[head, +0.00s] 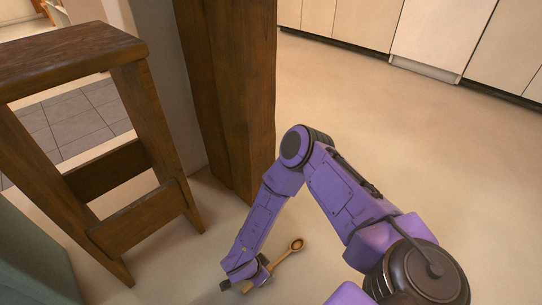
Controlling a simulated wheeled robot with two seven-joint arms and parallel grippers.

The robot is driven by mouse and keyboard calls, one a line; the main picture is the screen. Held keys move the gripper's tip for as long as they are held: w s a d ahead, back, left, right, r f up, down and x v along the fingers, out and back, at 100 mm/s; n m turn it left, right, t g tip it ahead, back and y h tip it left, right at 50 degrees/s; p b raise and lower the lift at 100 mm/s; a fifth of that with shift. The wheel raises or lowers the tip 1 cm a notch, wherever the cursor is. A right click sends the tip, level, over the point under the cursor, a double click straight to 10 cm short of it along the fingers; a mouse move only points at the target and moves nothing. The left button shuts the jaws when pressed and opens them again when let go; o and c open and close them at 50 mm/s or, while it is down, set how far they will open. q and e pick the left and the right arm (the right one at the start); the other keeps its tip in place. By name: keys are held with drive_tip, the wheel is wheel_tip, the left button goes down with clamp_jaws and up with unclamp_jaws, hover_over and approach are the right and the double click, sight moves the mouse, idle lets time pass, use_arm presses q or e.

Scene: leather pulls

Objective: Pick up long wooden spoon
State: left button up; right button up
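A long wooden spoon (285,257) lies low near the floor at the bottom centre of the head view. Its bowl points up and to the right, and its handle runs down to the left. My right gripper (246,278) is at the handle, reaching down from the purple arm. Its dark fingertips look spread apart, one on the left and one near the handle. Part of the handle is hidden by the gripper, and I cannot tell whether the fingers touch it. My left gripper is not in view.
A dark wooden stool (135,228) stands to the left of the gripper. A thick wooden post (232,90) rises behind it. Pale cabinets (350,22) line the back. The beige floor (420,135) is clear to the right. A grey-green block (35,262) sits at the lower left.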

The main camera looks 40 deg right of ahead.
drive_tip(key=shift+f, duration=0.1)
idle(0.3)
clamp_jaws()
